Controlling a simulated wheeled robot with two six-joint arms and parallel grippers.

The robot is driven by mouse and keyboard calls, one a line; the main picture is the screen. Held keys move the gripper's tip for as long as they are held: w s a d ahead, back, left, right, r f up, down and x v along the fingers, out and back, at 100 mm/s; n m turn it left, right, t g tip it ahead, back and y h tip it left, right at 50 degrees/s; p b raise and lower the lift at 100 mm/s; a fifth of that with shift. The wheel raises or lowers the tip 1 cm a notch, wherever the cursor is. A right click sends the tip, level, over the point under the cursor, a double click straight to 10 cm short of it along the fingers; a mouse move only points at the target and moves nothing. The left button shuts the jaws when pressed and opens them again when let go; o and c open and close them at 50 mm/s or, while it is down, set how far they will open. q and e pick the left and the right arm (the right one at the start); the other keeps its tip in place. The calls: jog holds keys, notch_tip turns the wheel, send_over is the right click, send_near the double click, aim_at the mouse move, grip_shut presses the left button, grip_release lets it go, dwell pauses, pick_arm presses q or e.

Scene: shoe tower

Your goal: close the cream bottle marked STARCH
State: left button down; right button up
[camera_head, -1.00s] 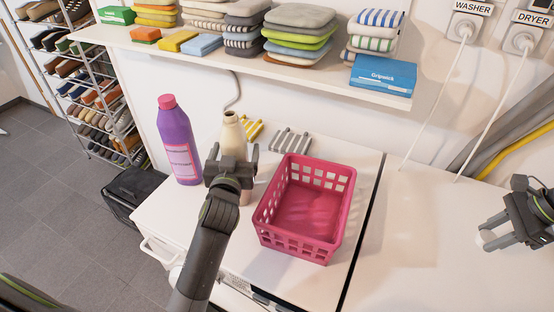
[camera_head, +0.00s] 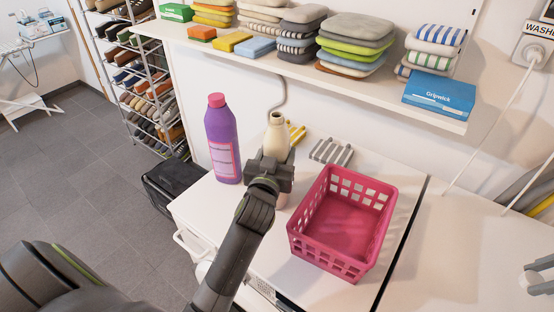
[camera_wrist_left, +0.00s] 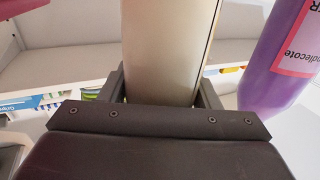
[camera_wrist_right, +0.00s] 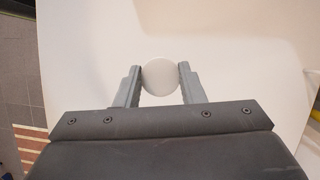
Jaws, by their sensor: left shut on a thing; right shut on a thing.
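The cream bottle (camera_head: 278,135) stands roughly upright on the white top, left of the pink basket, with its neck uncapped. My left gripper (camera_head: 270,170) is shut around its body; the left wrist view shows the cream body (camera_wrist_left: 168,50) between the fingers. The gripper hides much of the bottle's lower part, and I cannot read its marking. My right gripper (camera_head: 538,277) is at the right edge of the head view, partly cut off, well away from the bottle. The right wrist view shows it shut on a round white cap (camera_wrist_right: 160,76).
A purple bottle (camera_head: 222,140) with a pink cap stands close left of the cream bottle. The pink basket (camera_head: 335,262) lies between my two grippers. A grey striped cloth (camera_head: 331,151) lies behind the basket. A shelf (camera_head: 300,66) with folded cloths overhangs the back.

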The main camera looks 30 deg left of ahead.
aim_at(274, 130)
pick_arm(q)
notch_tip(274, 130, up, 10)
jog(key=shift+f, duration=0.25)
pick_arm(e)
jog(key=shift+r, duration=0.1)
dwell(0.5)
